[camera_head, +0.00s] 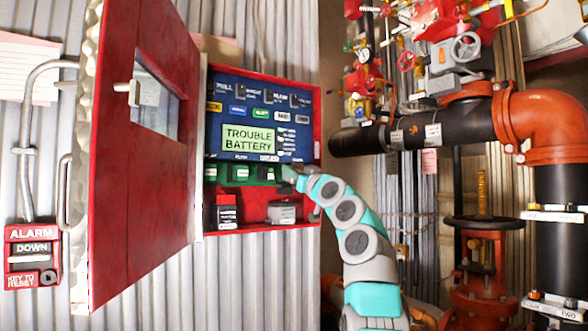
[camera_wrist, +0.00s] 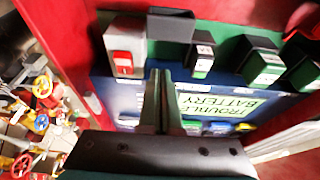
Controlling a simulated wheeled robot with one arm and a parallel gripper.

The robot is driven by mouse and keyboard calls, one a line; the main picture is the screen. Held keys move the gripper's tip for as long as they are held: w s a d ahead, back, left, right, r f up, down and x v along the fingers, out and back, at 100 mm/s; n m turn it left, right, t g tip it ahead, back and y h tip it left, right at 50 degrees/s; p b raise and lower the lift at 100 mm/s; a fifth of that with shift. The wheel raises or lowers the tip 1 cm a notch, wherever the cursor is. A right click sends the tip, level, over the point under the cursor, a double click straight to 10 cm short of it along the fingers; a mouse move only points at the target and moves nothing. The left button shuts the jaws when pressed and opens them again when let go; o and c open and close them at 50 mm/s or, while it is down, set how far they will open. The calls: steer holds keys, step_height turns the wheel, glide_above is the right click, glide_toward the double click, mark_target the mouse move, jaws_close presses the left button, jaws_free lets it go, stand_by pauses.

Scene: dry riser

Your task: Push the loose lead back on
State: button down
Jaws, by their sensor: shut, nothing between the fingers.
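A red alarm panel (camera_head: 262,72) stands open on the corrugated wall. Its display (camera_head: 249,137) reads TROUBLE BATTERY. Below the display is a row of green terminal blocks (camera_head: 241,173); the wrist view shows them upside down, with dark and green blocks (camera_wrist: 262,66) on a green strip. A pale grey block with a red face (camera_wrist: 124,50) is at the left of that strip. My gripper (camera_head: 289,174) is at the right end of the row. In the wrist view its fingers (camera_wrist: 163,76) are together and empty, over the blue face. I cannot make out the loose lead.
The panel's red door (camera_head: 130,190) hangs open at the left. A dark battery-like block (camera_head: 227,212) and a grey box (camera_head: 282,212) sit in the panel's bottom. Red and black pipes (camera_head: 445,128) with valves crowd the right side. An ALARM DOWN box (camera_head: 33,255) is at lower left.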

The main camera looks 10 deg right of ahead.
mark_target(285, 191)
steer(key=shift+a+f+b, duration=0.1)
steer(key=shift+f+b, duration=1)
steer(key=shift+f, duration=0.85)
steer(key=shift+w+f+b, duration=0.1)
steer(key=shift+f+b, duration=1)
steer(key=shift+f, duration=0.35)
